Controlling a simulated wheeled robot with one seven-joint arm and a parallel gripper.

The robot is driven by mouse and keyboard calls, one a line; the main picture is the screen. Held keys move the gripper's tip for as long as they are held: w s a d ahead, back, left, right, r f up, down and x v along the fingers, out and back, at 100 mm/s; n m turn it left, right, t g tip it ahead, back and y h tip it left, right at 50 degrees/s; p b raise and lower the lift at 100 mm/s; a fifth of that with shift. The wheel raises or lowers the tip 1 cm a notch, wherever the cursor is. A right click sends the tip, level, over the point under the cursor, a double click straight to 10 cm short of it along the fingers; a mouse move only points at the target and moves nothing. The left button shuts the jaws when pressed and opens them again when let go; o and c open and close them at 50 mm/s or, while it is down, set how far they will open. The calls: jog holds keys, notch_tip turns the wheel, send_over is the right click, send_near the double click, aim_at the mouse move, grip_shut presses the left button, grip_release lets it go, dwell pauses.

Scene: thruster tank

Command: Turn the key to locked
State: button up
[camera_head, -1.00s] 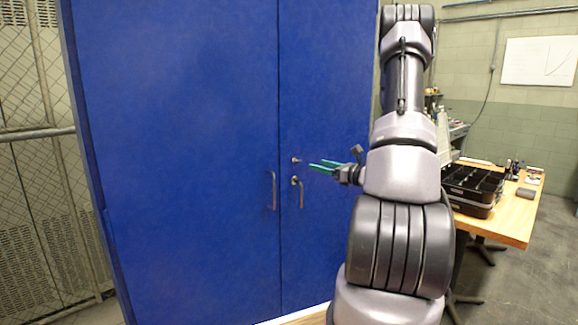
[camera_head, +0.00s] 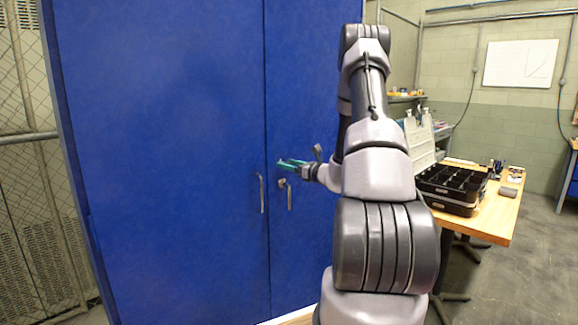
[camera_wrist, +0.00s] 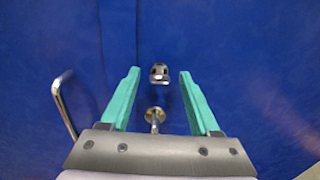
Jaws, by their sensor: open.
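A small metal lock fitting, seemingly with the key in it, (camera_wrist: 159,73) shows on the blue right cabinet door (camera_head: 305,80) in the wrist view. It lies between and just beyond the tips of my green fingers; its exact turn angle is too small to tell. My gripper (camera_head: 281,163) is open and empty, close to the door; it also shows in the wrist view (camera_wrist: 160,74). In the head view, the fingers hide the lock. The lever handle (camera_head: 289,199) hangs down just below it, its round base (camera_wrist: 155,114) between the fingers in the wrist view.
A bar pull handle (camera_head: 262,194) is on the left cabinet door (camera_head: 160,120), left of the lock. A wooden table (camera_head: 490,225) with an open black organizer case (camera_head: 450,205) stands at right. A wire-mesh fence (camera_head: 30,180) is at far left.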

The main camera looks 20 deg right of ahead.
grip_shut()
jog(key=shift+m, duration=0.3)
jog(key=m, duration=0.3)
jog(key=shift+m, duration=0.3)
jog(key=m, duration=0.4)
jog(key=shift+m, duration=0.3)
jog(key=m, duration=0.4)
jog(key=shift+m, duration=2.5)
